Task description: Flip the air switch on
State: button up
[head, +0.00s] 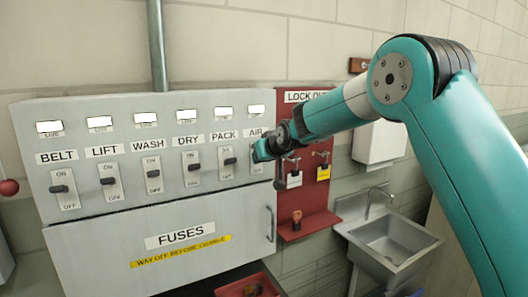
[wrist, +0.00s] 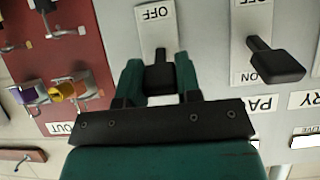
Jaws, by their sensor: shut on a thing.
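The AIR switch is the rightmost switch on the grey panel, its pale plate (head: 256,168) partly behind my gripper (head: 264,147). In the wrist view, which is upside down, the black switch lever (wrist: 159,76) sits between the two green fingers of my gripper (wrist: 159,75). The fingers are shut on the lever from both sides. The OFF mark on the AIR plate (wrist: 155,14) shows; the ON mark is hidden behind the lever and gripper. I cannot tell the lever's exact position.
The PACK switch (head: 229,161) is close on the left, with several more switches beyond it. A red lockout board (head: 308,215) with hanging locks is just to the right. A sink (head: 388,240) stands farther right. A red tray (head: 252,284) lies below the panel.

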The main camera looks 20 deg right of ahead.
jog(key=shift+r, duration=0.15)
dwell(0.3)
jog(key=o, duration=0.9)
jog(key=b+v, duration=0.7)
jog(key=v, duration=1)
jog(key=shift+r+b, duration=0.25)
jog(key=shift+b, duration=0.1)
